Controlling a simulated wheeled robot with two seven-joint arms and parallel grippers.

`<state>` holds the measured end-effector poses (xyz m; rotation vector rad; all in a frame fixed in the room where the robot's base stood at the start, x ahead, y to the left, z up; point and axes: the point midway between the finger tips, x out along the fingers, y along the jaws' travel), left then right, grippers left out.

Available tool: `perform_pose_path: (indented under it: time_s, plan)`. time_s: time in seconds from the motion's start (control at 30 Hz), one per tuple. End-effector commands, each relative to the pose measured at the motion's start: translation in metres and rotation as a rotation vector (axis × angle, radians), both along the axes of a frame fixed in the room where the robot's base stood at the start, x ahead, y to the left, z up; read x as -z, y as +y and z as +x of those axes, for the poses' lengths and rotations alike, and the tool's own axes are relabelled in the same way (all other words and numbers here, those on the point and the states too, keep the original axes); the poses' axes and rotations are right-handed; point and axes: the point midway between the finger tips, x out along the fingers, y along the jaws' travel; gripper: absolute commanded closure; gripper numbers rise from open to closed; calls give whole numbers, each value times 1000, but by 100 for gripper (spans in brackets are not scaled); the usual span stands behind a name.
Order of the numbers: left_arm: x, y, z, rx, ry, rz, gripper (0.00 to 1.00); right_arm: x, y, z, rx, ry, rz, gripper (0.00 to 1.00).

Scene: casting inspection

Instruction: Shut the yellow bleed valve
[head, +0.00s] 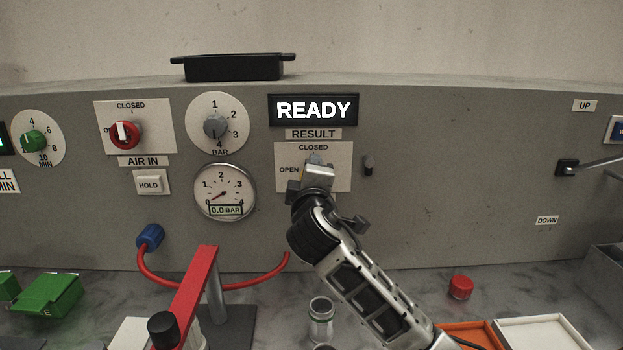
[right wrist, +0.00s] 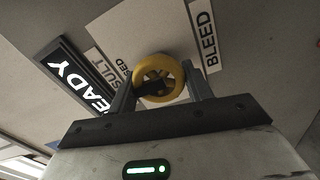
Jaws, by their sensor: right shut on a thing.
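The yellow bleed valve (right wrist: 177,80) is a round handwheel on the grey panel, beside the BLEED label (right wrist: 208,36) in the right wrist view. In the head view it is almost wholly hidden behind my right gripper (head: 315,170). The gripper is at the plate (head: 341,180) marked CLOSED at the top and OPEN at the left. In the right wrist view the two fingers stand on either side of the wheel, and the gripper is shut on it. I cannot tell the valve's exact turn position. My left gripper is not in view.
The READY display (head: 314,110) is lit above the valve plate. A pressure gauge (head: 224,190) reads 0.0 BAR to its left. A red air-in knob (head: 125,134) is further left. A red lever (head: 190,295) and a metal cylinder (head: 321,320) stand on the bench below.

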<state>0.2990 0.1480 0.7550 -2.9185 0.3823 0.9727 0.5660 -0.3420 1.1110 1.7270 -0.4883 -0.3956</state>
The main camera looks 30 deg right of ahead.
Motion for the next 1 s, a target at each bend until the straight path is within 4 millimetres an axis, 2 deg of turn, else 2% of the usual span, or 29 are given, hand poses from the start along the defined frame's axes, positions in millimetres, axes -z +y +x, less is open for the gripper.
perform_pose_path:
  time_s: [0.33, 0.37, 0.4, 0.43, 0.77, 0.87, 1.0]
  plan:
    - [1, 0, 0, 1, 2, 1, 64, 2, 1, 0, -2, 2, 9, 73]
    - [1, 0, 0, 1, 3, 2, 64, 2, 1, 0, -2, 2, 9, 42]
    - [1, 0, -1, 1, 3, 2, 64, 2, 1, 0, -2, 1, 9, 31]
    - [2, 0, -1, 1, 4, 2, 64, 2, 1, 0, -2, 2, 8, 28]
    - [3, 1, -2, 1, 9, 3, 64, 1, 2, -3, -2, 0, 5, 28]
    - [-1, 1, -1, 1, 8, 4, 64, 0, 8, -11, -3, 1, 5, 28]
    - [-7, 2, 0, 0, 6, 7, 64, -1, 23, -35, -4, 1, 8, 28]
